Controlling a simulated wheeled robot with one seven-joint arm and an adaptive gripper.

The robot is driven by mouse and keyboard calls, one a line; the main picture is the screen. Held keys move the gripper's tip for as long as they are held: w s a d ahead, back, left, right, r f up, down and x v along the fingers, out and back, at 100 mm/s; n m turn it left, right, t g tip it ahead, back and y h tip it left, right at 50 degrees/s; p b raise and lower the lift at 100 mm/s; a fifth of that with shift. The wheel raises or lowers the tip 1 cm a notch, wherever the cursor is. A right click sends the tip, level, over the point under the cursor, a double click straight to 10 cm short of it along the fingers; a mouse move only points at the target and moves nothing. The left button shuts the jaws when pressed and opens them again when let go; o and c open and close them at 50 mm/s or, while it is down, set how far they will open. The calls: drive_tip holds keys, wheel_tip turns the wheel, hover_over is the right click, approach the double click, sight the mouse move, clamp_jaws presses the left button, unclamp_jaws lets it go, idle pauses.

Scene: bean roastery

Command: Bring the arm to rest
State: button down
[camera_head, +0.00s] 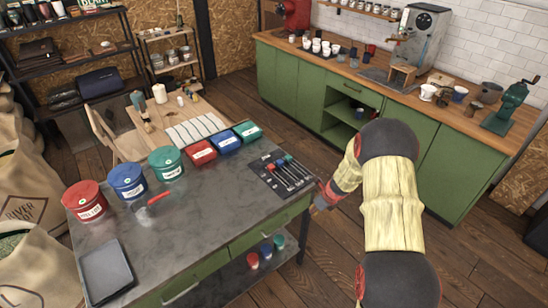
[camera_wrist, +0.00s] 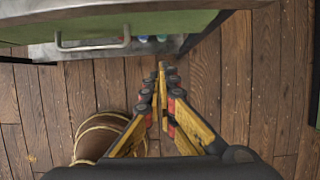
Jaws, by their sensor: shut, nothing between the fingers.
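My arm reaches up from the bottom right in the head view and bends down at the table's right side. My gripper (camera_head: 314,208) is small there, just off the table's right edge and partly hidden by the arm. In the wrist view my gripper (camera_wrist: 162,80) points down over the plank floor (camera_wrist: 225,80). Its fingers come together at the tips, with nothing between them.
The grey-topped table (camera_head: 215,205) carries lidded tins, trays and a tool mat (camera_head: 265,175). A green counter (camera_head: 350,70) stands behind. A table drawer handle (camera_wrist: 92,45) shows in the wrist view, above a round brown banded thing (camera_wrist: 105,135).

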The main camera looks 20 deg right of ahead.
drive_tip(key=s+a+r+n+g+y, duration=0.2)
drive_tip(key=s+a+r+n+g, duration=0.15)
drive_tip(key=s+a+n, duration=0.55)
drive_tip(key=s+a+r+n+t+h+b, duration=0.1)
drive_tip(key=s+a+r+n+b, duration=0.1)
drive_tip(key=s+r+n, duration=0.5)
drive_tip(key=s+a+r+n+t+h+b, duration=0.1)
drive_tip(key=s+a+r+n, duration=0.4)
drive_tip(key=r, duration=0.9)
drive_tip(key=s+a+r+n+t+h+b, duration=0.1)
drive_tip(key=s+a+r+n+t+b, duration=0.2)
drive_tip(key=s+r+n, duration=0.7)
drive_tip(key=shift+s+a+r+n+h, duration=0.3)
drive_tip(key=shift+s+a+n, duration=0.15)
drive_tip(key=shift+s, duration=0.35)
drive_tip(key=shift+a, duration=0.1)
